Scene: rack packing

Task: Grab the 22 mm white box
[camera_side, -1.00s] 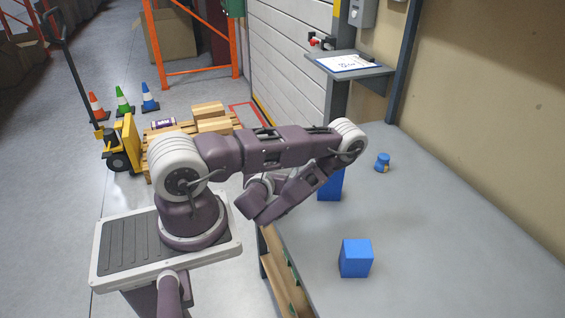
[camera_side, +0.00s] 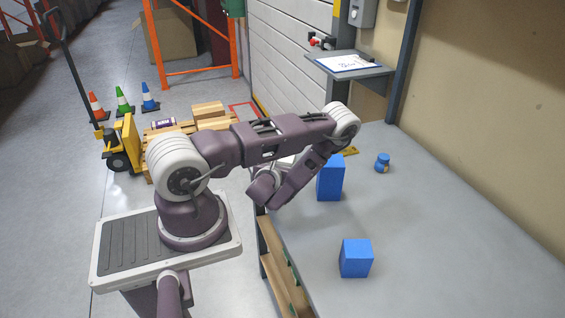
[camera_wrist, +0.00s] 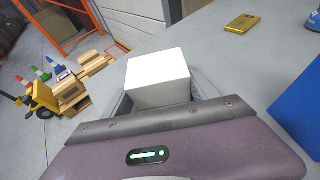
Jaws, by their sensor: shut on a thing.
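The white box (camera_wrist: 158,78) sits between the fingers of my gripper (camera_wrist: 162,98) in the wrist view. The gripper is shut on it, with a grey finger partly visible on each side. Its lower part is hidden by the gripper body. In the side view my arm hides most of the gripper, and only a small pale patch (camera_side: 287,160) shows behind the arm, which may be the box. I cannot tell how far the box is above the table.
A tall blue box (camera_side: 330,180) stands just right of my wrist; it also shows in the wrist view (camera_wrist: 302,110). A second blue box (camera_side: 356,258) stands nearer the front. A flat gold piece (camera_wrist: 241,23) and a small blue object (camera_side: 382,162) lie farther back. The table's right side is clear.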

